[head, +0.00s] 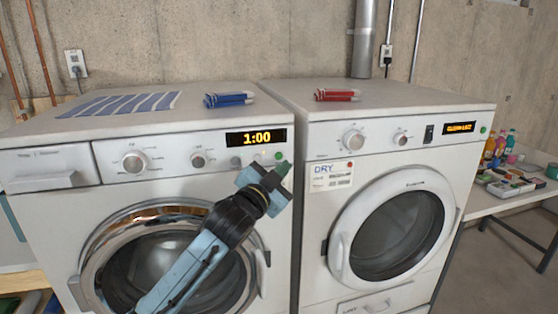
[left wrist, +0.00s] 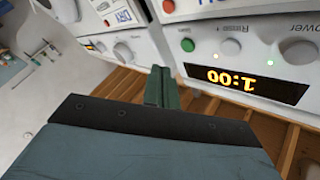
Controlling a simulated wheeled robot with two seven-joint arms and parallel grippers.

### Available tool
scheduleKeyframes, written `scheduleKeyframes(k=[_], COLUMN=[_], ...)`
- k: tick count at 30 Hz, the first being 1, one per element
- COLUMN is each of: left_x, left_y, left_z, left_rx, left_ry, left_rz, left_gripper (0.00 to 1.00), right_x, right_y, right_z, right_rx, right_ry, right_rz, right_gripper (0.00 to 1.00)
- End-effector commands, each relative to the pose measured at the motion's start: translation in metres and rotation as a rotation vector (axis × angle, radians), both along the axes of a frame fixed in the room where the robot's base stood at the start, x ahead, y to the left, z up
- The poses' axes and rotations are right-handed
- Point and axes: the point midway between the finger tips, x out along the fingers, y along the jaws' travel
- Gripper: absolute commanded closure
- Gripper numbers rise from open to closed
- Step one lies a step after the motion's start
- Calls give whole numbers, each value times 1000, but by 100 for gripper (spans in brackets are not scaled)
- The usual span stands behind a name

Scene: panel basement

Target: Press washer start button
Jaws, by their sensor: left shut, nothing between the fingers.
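The washer (head: 190,190) is the white front-loader on the left, its lit display (head: 256,137) reading 1:00. Its green start button (head: 279,155) is at the right end of the panel, under the display. In the left wrist view, which is upside down, the green button (left wrist: 188,45) shows beside small Rinse and Power buttons. My left gripper (head: 284,168) is shut and empty, its fingertips in front of the panel just below the button. The closed fingers (left wrist: 161,86) point toward the panel in the wrist view; contact with the button cannot be seen. My right gripper is out of view.
A white dryer (head: 320,220) with its own lit display stands close on the right. A striped cloth (head: 122,103) and blue clips (head: 229,99) lie on the washer; red clips (head: 337,95) lie on the dryer. A table (head: 490,206) with bottles is at far right.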

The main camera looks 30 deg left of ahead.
Motion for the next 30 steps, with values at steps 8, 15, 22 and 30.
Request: scheduleKeyframes(k=[8, 15, 22, 30], left_x=[16, 19, 18, 18], left_y=[19, 21, 21, 21], left_z=[0, 0, 0, 0], left_rx=[-1, -2, -2, -2], left_ry=[1, 0, 0, 0], left_rz=[0, -2, -2, -1], left_gripper=[100, 100, 100, 100], right_x=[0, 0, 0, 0], right_y=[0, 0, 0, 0], right_z=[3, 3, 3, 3], right_rx=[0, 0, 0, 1], right_ry=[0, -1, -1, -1], right_rz=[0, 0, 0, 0], right_gripper=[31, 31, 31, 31])
